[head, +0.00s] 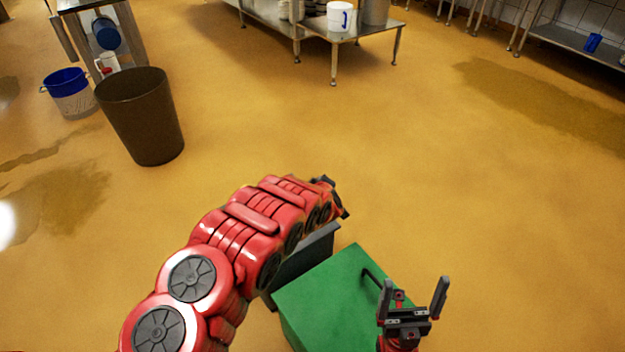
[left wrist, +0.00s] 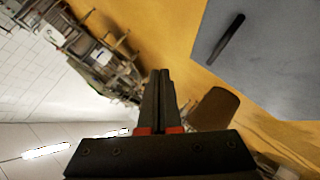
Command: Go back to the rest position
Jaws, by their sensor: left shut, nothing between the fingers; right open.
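My right gripper (head: 416,284) is at the lower right of the head view. Its two dark fingers stand upright and wide apart, with nothing between them. My red left arm comes in from the lower left of the head view and reaches toward the middle. Its far end is dark and small there, so the left fingers are hard to make out. In the left wrist view my left gripper (left wrist: 161,73) has its two dark fingers pressed together, with nothing held.
A dark brown bin (head: 141,118) stands at the left on the yellow floor (head: 300,120), beside a blue-rimmed bucket (head: 70,95). A steel table (head: 352,30) with a white bucket (head: 340,15) is at the back. A steel shelf (head: 575,42) is at the far right. The floor between is clear.

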